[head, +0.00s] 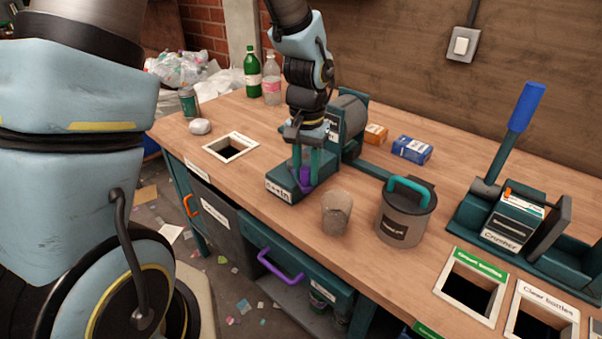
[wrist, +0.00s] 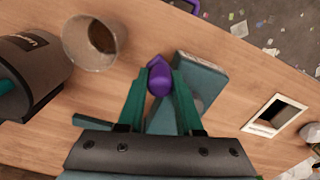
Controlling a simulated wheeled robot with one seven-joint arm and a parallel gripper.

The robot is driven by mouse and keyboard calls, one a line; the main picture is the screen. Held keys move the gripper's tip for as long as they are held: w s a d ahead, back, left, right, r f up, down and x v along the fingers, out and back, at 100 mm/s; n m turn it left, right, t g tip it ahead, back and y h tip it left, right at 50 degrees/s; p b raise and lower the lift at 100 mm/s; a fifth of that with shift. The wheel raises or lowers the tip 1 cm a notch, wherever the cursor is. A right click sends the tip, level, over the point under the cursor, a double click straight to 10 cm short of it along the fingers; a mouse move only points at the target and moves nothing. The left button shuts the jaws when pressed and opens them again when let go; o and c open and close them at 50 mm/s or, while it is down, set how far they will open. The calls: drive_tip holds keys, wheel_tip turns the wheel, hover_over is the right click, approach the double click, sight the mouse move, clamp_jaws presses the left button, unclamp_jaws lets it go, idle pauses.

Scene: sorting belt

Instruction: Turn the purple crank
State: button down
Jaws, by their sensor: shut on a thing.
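The purple crank knob (head: 305,174) stands at the teal crank machine (head: 285,185) on the wooden bench. My gripper (head: 307,168) reaches down from above with its teal fingers on either side of the knob. In the wrist view the purple knob (wrist: 159,76) sits between the two fingertips (wrist: 160,82), and my gripper is shut on it. The machine's base (wrist: 203,72) lies just beyond the fingers. The crank's arm is mostly hidden by my gripper.
A cup (head: 337,213) and a grey canister with a teal handle (head: 404,215) stand right of the crank. A crusher with a blue lever (head: 525,105) is at the right. Bottles (head: 252,73) stand at the back left. A framed hole (head: 231,146) lies left of the crank.

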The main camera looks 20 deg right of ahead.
drive_tip(key=shift+w+d+n+p, duration=0.6)
drive_tip(key=shift+w+d+n, duration=0.7)
drive_tip(key=shift+n, duration=1.55)
drive_tip(key=shift+w+d+n+p, duration=0.65)
drive_tip(key=shift+w+d+n, duration=0.6)
drive_tip(key=shift+n, duration=1.65)
drive_tip(key=shift+w+d+n+p, duration=0.6)
drive_tip(key=shift+w+d+n, duration=0.7)
drive_tip(key=shift+n, duration=1.55)
drive_tip(key=shift+s+d, duration=0.15)
drive_tip(key=c, duration=0.6)
unclamp_jaws()
wheel_tip(320, 180, up, 11)
drive_tip(key=shift+f+b, duration=0.1)
drive_tip(key=shift+b, duration=1.15)
